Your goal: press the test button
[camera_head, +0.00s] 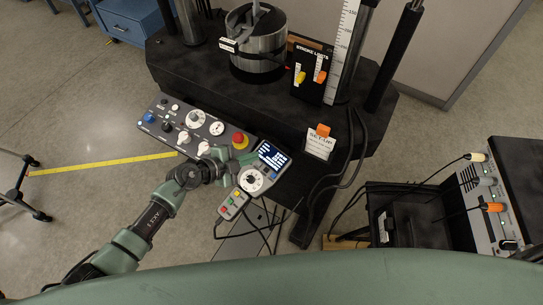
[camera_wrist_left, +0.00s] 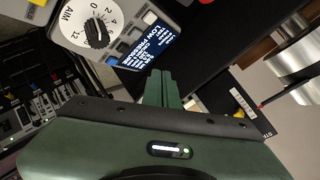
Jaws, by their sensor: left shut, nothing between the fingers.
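My left gripper (camera_head: 246,158) is shut and empty, its green fingers beside a small control unit with a lit blue screen (camera_head: 272,156) and a white dial (camera_head: 251,180). In the left wrist view the closed fingertips (camera_wrist_left: 158,78) point toward the edge of this screen (camera_wrist_left: 146,48). The dial (camera_wrist_left: 97,32) has a black knob, and a few small buttons (camera_wrist_left: 128,34) sit between dial and screen. I cannot read which one is the test button. I cannot tell whether the fingers touch the unit. My right gripper is not in view.
A grey control panel (camera_head: 182,128) with knobs, gauges and a red emergency stop (camera_head: 240,140) lies left of the gripper. A small pendant (camera_head: 233,204) with coloured buttons is below. The black test frame (camera_head: 200,68) stands behind. Loose cables (camera_head: 350,150) hang at right.

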